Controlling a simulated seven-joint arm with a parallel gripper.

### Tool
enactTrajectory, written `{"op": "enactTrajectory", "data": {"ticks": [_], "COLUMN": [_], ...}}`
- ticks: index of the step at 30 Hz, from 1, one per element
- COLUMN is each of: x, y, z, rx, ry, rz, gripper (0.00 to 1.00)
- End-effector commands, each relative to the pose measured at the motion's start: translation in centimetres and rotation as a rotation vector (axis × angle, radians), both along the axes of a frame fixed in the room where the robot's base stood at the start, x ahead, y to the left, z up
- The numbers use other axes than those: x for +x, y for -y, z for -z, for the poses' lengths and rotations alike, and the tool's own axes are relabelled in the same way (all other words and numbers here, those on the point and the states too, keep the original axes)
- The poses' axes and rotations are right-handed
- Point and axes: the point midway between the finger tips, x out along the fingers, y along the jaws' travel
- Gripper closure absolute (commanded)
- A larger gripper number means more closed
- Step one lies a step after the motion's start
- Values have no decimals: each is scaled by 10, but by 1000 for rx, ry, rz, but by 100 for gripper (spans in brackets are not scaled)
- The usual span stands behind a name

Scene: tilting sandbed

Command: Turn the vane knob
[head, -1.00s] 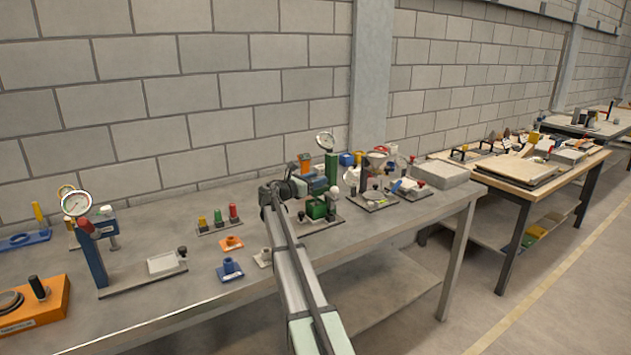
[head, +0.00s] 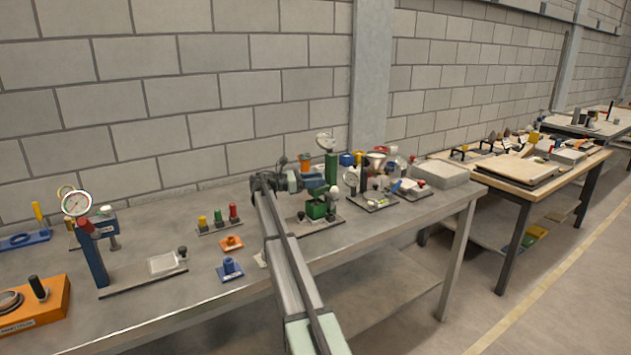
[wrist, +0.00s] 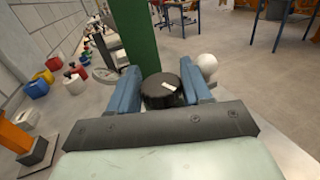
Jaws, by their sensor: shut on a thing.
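The black round knob with a white mark (wrist: 160,98) sits between my gripper's blue fingers in the wrist view. I take it to be the vane knob. My gripper (wrist: 160,76) is shut on its sides. A green post (wrist: 140,35) rises just beyond the knob. In the head view my gripper (head: 316,180) reaches right to the green post (head: 331,168), which carries a round dial at its top. The knob cannot be made out in the head view.
A white ball (wrist: 207,64) stands close to the right finger in the wrist view. A green block (head: 316,210) on a plate is below my gripper.

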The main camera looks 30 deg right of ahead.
Motion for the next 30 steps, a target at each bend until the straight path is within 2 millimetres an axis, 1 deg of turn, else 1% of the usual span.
{"op": "enactTrajectory", "data": {"ticks": [1,9,22,23,28,30], "x": [3,1,0,0,0,0], "y": [1,0,0,0,0,0], "z": [0,0,0,0,0,0], "rx": [0,1,0,0,0,0], "ry": [-1,-1,0,0,0,0], "rz": [23,97,106,106,106,106], "gripper": [82,82,82,50,34,33]}}
